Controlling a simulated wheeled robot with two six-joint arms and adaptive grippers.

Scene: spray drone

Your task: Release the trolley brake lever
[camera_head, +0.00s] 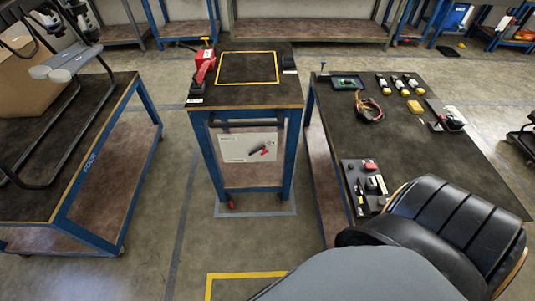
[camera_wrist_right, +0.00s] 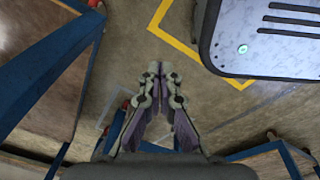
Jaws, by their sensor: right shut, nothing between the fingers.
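The trolley (camera_head: 205,124) stands in the middle of the head view, with a blue frame, a dark top and a yellow square outline. A red lever (camera_head: 203,70) stands tilted on a black base at the left of its top. A white card (camera_head: 248,147) on its front pictures a red-and-black handle. Small red parts show at its wheels (camera_head: 230,201). I cannot tell which red part is the brake lever. My right gripper (camera_wrist_right: 163,70) is shut and empty above the floor in the right wrist view, apart from the blue frames. My left gripper is not in view.
A table with a blue frame (camera_head: 97,171) stands at the left. A dark table (camera_head: 465,178) at the right holds several small parts. Floor lanes (camera_head: 167,215) run on both sides of the trolley. A yellow floor line (camera_wrist_right: 170,40) crosses the right wrist view.

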